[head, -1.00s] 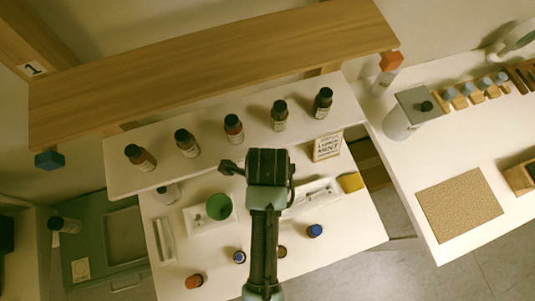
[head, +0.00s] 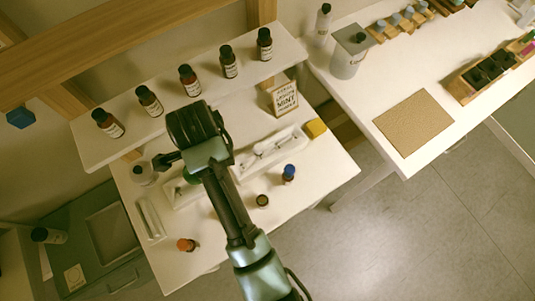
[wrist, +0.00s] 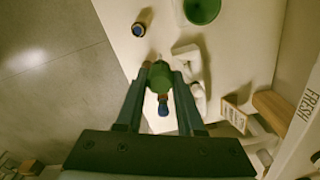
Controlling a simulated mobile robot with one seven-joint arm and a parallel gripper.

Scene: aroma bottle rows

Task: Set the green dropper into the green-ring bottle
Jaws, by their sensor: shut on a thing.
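In the wrist view the green dropper (wrist: 160,78) is between the two fingertips of my gripper (wrist: 160,72), which are shut on it. It is held over the white lower table. In the head view my arm hides the dropper. A small dark bottle (head: 262,200) stands to the right of my arm; its ring colour is not clear. Another small bottle, with a bluish ring (wrist: 138,30), stands further up in the wrist view. A blue-topped bottle (head: 289,172) also shows below the dropper in the wrist view (wrist: 163,108). I cannot single out the green-ring bottle.
An orange-topped bottle (head: 187,244) is at the table's front left. A green cup (wrist: 202,10) is mostly behind my arm in the head view. A row of several brown bottles (head: 190,82) stands on the raised shelf. A mint box (head: 282,97) and yellow block (head: 316,128) are at the right.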

